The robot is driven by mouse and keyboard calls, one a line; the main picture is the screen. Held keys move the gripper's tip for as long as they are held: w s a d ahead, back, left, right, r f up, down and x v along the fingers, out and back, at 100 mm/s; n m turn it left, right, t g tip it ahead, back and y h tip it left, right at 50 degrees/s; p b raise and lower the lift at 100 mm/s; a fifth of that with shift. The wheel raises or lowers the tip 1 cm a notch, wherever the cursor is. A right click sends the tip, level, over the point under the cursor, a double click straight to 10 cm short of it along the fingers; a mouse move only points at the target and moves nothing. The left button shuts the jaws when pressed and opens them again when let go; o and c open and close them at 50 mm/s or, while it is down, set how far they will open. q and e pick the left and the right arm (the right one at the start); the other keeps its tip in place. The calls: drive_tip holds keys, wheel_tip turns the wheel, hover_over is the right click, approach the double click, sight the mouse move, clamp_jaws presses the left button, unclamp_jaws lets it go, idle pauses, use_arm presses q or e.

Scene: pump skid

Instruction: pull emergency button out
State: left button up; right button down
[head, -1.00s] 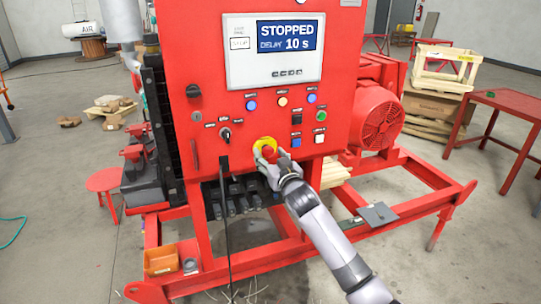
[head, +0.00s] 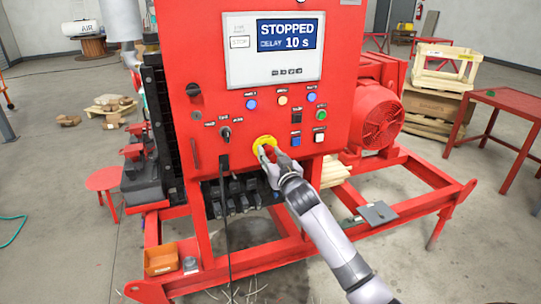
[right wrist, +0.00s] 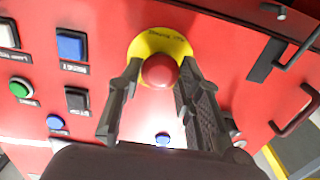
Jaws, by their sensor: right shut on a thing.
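The red emergency button (right wrist: 160,71) sits in the middle of its yellow ring in the right wrist view. In the head view the yellow ring (head: 265,141) shows on the lower front of the red control panel, with the button mostly hidden by my fingers. My right gripper (head: 267,155) is at the button. In the right wrist view the two dark fingers of my right gripper (right wrist: 161,80) are on either side of the red knob, shut on it. My left gripper cannot be made out in the head view.
The panel's screen (head: 273,50) reads STOPPED, DELAY 10 s. Several small buttons and a black selector switch (head: 225,132) surround the emergency button. A black cable (head: 227,215) hangs below the panel. The red skid frame (head: 440,195) extends to the right.

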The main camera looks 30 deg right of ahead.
idle(0.3)
drive_tip(key=shift+s+a+p, duration=0.15)
drive_tip(key=shift+s+p, duration=0.35)
drive_tip(key=shift+s, duration=0.05)
drive_tip(key=shift+f, duration=0.15)
drive_tip(key=c, duration=1.1)
unclamp_jaws()
drive_tip(key=shift+s, duration=0.1)
drive_tip(key=shift+s, duration=0.15)
drive_tip(key=v, duration=1.1)
drive_tip(key=shift+s, duration=0.3)
